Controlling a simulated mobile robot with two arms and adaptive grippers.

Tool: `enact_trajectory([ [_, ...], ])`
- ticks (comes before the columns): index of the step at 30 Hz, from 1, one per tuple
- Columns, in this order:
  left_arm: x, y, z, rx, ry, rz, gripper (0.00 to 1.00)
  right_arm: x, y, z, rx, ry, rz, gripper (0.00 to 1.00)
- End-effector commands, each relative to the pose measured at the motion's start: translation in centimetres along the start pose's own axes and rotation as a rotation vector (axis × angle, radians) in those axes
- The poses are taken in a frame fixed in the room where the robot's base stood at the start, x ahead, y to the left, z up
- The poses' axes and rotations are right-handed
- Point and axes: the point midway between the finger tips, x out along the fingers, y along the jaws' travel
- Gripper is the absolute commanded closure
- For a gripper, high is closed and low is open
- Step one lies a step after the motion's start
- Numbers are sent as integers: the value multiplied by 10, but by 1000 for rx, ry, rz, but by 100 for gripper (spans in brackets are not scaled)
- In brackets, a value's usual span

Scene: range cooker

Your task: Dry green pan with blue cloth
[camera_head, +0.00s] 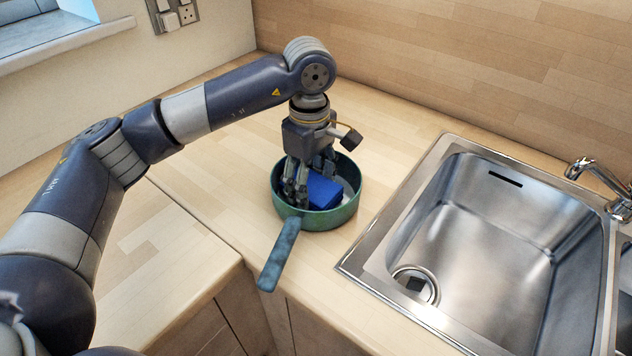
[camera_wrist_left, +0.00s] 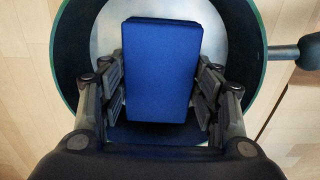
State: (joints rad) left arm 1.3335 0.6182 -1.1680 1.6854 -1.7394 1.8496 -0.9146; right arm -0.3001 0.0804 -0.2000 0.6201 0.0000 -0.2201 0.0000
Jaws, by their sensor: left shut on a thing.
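The green pan (camera_head: 335,218) stands on the wooden counter in the corner, left of the sink, with its handle (camera_head: 279,255) pointing to the front over the counter edge. In the left wrist view the pan's rim (camera_wrist_left: 65,55) surrounds the blue cloth. The blue cloth (camera_head: 323,191) looks like a thick rectangular block and is inside the pan. My left gripper (camera_head: 308,188) reaches down into the pan and is shut on the cloth. In the left wrist view its fingers press on both long sides of the cloth (camera_wrist_left: 160,70). My right gripper is not seen.
A steel sink (camera_head: 490,250) with a tap (camera_head: 590,178) is to the right of the pan. The wooden counter (camera_head: 185,245) is clear to the left of the pan.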

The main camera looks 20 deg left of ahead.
Motion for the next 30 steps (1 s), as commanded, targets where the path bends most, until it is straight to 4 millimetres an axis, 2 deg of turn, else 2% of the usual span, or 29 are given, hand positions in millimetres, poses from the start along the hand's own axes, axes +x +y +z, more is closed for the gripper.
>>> enact_trajectory([
  [8, 1, -10, 11, 0, 1, 1, 61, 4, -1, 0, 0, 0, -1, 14],
  [18, 2, 2, 23, 1, 0, 0, 61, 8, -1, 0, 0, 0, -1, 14],
  [30, 0, 13, 10, 0, 0, 0, 61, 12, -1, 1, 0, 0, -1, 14],
])
